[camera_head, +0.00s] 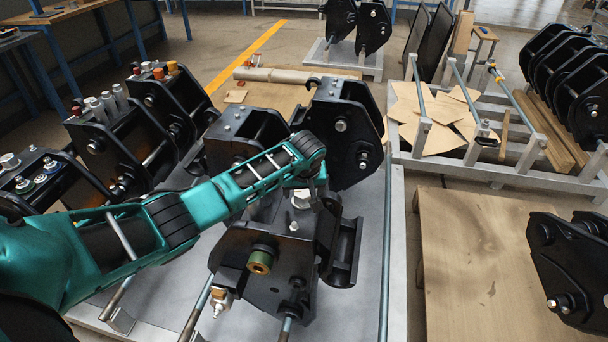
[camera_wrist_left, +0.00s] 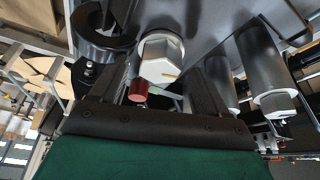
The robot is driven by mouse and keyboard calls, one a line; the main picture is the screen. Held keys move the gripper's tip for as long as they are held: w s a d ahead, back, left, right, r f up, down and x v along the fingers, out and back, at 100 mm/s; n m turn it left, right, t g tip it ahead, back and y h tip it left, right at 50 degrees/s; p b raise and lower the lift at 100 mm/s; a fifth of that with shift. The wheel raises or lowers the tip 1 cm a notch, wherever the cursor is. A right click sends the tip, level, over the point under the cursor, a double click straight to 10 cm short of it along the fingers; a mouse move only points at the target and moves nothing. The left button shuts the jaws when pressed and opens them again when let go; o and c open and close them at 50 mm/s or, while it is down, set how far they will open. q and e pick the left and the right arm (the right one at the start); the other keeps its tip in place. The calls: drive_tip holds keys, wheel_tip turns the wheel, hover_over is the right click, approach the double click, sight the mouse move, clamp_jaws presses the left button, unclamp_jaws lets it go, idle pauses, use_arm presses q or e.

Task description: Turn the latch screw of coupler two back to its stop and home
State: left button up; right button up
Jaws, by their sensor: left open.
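A black coupler (camera_head: 285,272) stands in the near middle of the head view, with a brass-green port on its front. A pale hex-headed screw (camera_head: 300,198) sticks up from its top; I take it for the latch screw. My left gripper (camera_head: 305,180) points down right at this screw, and its fingers are small and partly hidden there. In the left wrist view the fingers (camera_wrist_left: 165,78) are apart, and the hex head (camera_wrist_left: 161,60) shows large between and just beyond them. I cannot tell whether they touch it. No number shows on the coupler. My right gripper is not in view.
Another black coupler (camera_head: 345,135) stands close behind my wrist. Black blocks with capped fittings (camera_head: 110,100) line the left. A metal rack (camera_head: 440,165) and wooden pallet (camera_head: 480,250) lie to the right. A red-ended part (camera_wrist_left: 138,90) shows near the fingers in the wrist view.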

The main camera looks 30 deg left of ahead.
use_arm(q)
drive_tip(key=p+v, duration=0.1)
drive_tip(key=v, duration=1)
drive_tip(key=shift+s+r, duration=0.15)
drive_tip(key=shift+r, duration=0.05)
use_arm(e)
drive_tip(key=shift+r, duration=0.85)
